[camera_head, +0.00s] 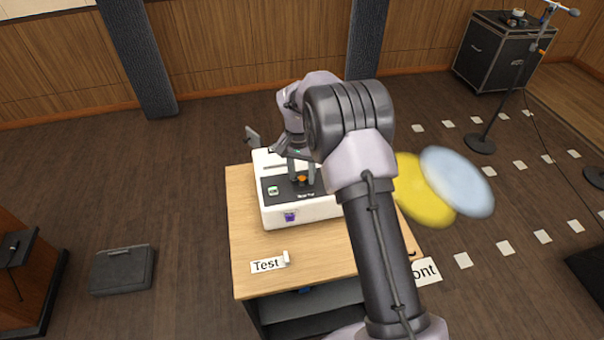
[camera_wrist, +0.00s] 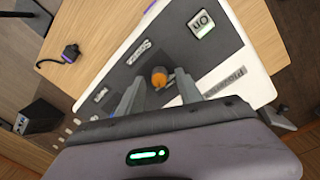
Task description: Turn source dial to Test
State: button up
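The source dial (camera_wrist: 159,76) is a small orange knob on the dark top panel of a white console (camera_head: 303,214). In the wrist view, the word "Source" (camera_wrist: 140,53) is printed beside it. Smaller labels stand on either side, too small to read surely. The dial also shows orange in the head view (camera_head: 302,181). My gripper (camera_wrist: 160,77) is open, with one grey finger on each side of the dial and a gap to it visible. In the head view, my gripper (camera_head: 301,178) points down over the panel. The dial's pointer direction is unclear.
The console stands on a wooden table (camera_head: 250,205). A "Test" card (camera_head: 266,265) lies at the table's front. A purple plug (camera_head: 290,217) is at the console's front. Yellow (camera_head: 420,190) and pale blue (camera_head: 457,181) discs show right of my arm.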

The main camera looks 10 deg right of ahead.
notch_tip(320, 180, up, 17)
jog(key=p, duration=0.5)
jog(key=shift+w+a+r, duration=0.2)
jog(key=shift+w+a, duration=0.05)
jog(key=shift+a, duration=0.2)
jog(key=s+r+t+y+b, duration=0.1)
jog(key=s+r+b, duration=0.15)
jog(key=s, duration=0.35)
jog(key=s+a+r+n+t+b, duration=0.1)
jog(key=s+r+b, duration=0.15)
jog(key=s, duration=0.35)
jog(key=s+r+t+y+b, duration=0.1)
jog(key=s+r+b, duration=0.1)
jog(key=s+r, duration=0.3)
jog(key=s+a+f+t+b, duration=0.1)
jog(key=s+f, duration=0.3)
jog(key=s, duration=0.5)
jog(key=s+a+f+t+b, duration=0.1)
jog(key=s+f+t+b, duration=0.1)
jog(key=s, duration=0.6)
notch_tip(320, 180, down, 3)
jog(key=shift+s+r+n+y+b, duration=0.1)
jog(key=shift+s+n+y+b, duration=0.25)
jog(key=shift+b, duration=0.3)
